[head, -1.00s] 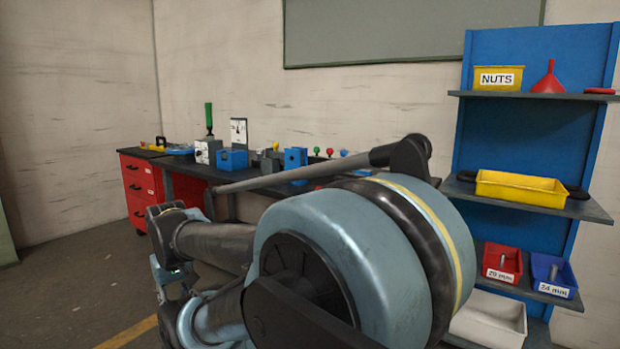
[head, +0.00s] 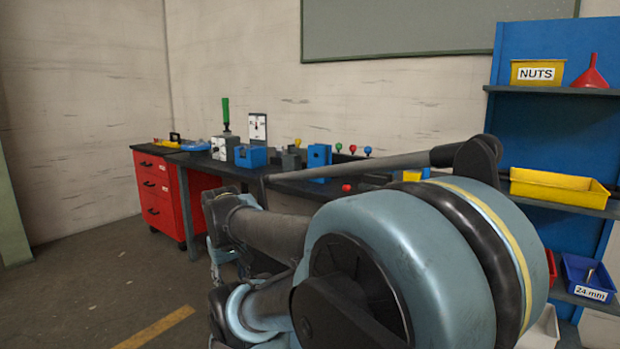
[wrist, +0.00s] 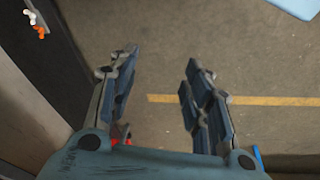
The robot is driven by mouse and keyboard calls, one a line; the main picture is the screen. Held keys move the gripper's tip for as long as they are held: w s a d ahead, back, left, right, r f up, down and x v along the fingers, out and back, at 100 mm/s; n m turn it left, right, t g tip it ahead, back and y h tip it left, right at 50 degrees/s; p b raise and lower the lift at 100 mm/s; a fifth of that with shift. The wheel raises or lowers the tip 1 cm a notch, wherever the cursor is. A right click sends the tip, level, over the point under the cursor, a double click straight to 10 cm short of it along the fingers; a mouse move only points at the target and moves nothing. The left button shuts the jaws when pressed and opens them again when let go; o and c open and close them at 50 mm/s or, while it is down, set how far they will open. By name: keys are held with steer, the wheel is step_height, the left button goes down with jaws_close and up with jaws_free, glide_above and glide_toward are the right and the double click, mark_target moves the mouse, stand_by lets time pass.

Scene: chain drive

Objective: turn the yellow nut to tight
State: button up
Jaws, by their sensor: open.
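I cannot pick out the yellow nut for certain in either view. A small yellow piece (head: 411,176) shows behind my arm on the workbench (head: 205,163), too small to identify. In the wrist view my gripper (wrist: 160,62) is open and empty, its two fingers apart above the bare floor. In the head view my arm covers much of the middle and right, and the gripper's fingers cannot be made out there.
Blue and grey fixtures, including a blue block (head: 250,156), and several coloured knobs stand on the bench. A red drawer cabinet (head: 158,190) is at its left end. A blue shelf rack (head: 545,125) holds a NUTS bin (head: 537,73) and a yellow tray (head: 560,188). Floor at left is clear.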

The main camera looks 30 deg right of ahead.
steer(key=w+d+r+n+t+h, duration=0.1)
steer(key=w+d+r+n+h, duration=0.35)
steer(key=w+d, duration=0.65)
steer(key=w+d+r+n+t+h, duration=0.2)
steer(key=w+d+r+n+h, duration=0.3)
steer(key=w+d, duration=0.65)
steer(key=w+d+r+n+t+h, duration=0.1)
steer(key=w+d+r+n+h, duration=0.2)
steer(key=w+d+n+h, duration=0.6)
steer(key=w+d+m+y, duration=0.1)
steer(key=w+d, duration=0.1)
steer(key=d, duration=0.4)
steer(key=w+d, duration=0.3)
steer(key=d, duration=0.3)
steer(key=w+d+m+y, duration=0.1)
steer(key=w+d, duration=0.2)
steer(key=d, duration=0.3)
steer(key=shift+w+d+r+m+y, duration=0.1)
steer(key=shift+w+d+m+y, duration=0.1)
steer(key=shift+d+m+y, duration=0.15)
steer(key=c, duration=1.1)
steer(key=shift+o, duration=0.2)
steer(key=shift+a+t, duration=0.15)
steer(key=shift+t, duration=0.15)
